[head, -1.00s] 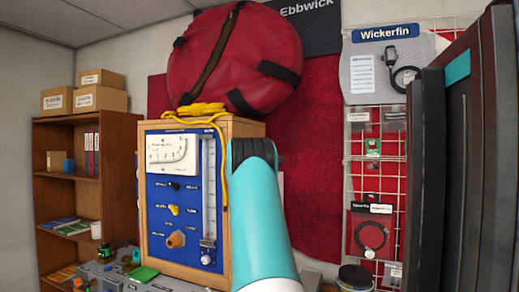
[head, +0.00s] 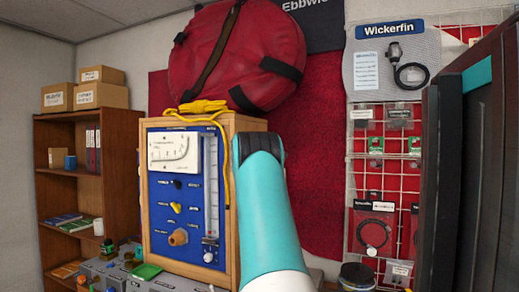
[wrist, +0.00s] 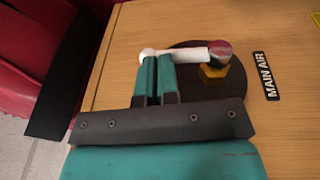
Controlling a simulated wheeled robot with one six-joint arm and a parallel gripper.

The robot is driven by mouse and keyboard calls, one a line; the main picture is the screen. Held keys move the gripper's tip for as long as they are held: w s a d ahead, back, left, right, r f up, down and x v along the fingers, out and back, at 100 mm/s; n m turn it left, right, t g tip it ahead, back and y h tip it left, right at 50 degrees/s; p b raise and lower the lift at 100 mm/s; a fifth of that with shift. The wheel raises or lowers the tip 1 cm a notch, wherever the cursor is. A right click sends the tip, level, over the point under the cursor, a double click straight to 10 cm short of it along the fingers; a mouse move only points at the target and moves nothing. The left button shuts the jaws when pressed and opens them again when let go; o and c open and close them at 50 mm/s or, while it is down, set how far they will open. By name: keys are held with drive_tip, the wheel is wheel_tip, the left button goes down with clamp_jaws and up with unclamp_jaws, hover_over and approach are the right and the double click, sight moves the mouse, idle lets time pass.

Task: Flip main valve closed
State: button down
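The main valve shows in the wrist view as a white lever (wrist: 185,55) with a red and grey end over a brass nut (wrist: 213,74), on a dark round plate (wrist: 235,95). A "MAIN AIR" label (wrist: 266,77) is beside it on the wooden panel. The lever lies roughly across the picture. My gripper (wrist: 158,62) has its two teal fingers close together, with only a narrow gap. Their tips are at the lever's free left end, the lever running across them; contact is unclear. In the head view my arm hides the valve and gripper.
The wooden testbench box (head: 237,125) has a blue front panel (head: 160,205) with knobs and a gauge. A yellow cord (head: 205,107) and a large red bag (head: 235,60) are on top. A dark upright panel (head: 470,190) stands close at right. Shelves (head: 75,125) are at left.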

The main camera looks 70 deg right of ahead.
drive_tip(key=r+b+v, duration=0.1)
drive_tip(key=b+v, duration=0.8)
drive_tip(key=v, duration=0.5)
drive_tip(key=shift+b, duration=0.35)
drive_tip(key=shift+r, duration=0.1)
